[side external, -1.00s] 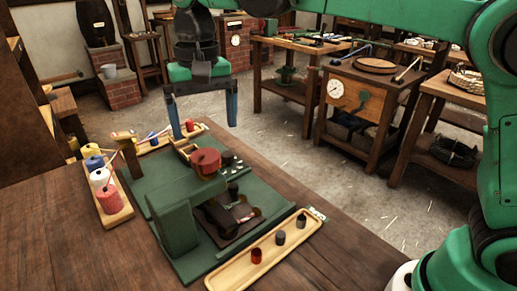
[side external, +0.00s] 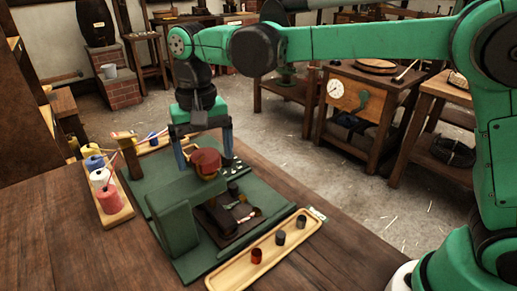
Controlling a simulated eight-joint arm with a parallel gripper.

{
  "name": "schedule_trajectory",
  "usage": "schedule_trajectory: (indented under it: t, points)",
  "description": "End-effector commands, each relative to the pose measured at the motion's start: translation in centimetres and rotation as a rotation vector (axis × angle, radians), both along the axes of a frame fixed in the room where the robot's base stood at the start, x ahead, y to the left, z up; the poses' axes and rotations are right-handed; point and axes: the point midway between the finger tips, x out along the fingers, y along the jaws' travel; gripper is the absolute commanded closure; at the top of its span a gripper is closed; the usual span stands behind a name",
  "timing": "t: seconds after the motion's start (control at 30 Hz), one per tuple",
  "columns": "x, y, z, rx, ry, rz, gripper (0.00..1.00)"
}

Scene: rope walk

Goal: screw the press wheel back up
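The dark red press wheel (side external: 206,161) sits on top of the green press (side external: 176,222), over the press's arm. My gripper (side external: 205,160) points down at the wheel, with one blue finger on its left and the other on its right. The fingers are wide apart, and a small gap seems to show on each side. I cannot tell whether either finger touches the wheel. The wheel hides part of the space between the fingers. Below the press arm is a dark plate (side external: 228,222) with small parts on it.
A wooden tray (side external: 243,273) with small dark and red cups lies in front. A tray of thread spools (side external: 109,202) stands at left, beside a wooden post (side external: 131,160). The brown table (side external: 60,245) is bare at the front left. Workbenches stand behind.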

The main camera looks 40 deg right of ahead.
Motion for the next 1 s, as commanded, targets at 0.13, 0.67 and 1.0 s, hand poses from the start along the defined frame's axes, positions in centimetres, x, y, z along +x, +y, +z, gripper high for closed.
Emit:
schedule_trajectory:
  t: [0.13, 0.67, 1.0]
  points:
    - [0.0, 0.0, 0.02, 0.0, 0.0, 0.0, 0.58]
    - [-0.01, 0.0, 0.03, 0.0, 0.0, 0.094, 0.88]
    - [-0.01, 0.0, 0.04, -0.001, 0.001, 0.373, 0.88]
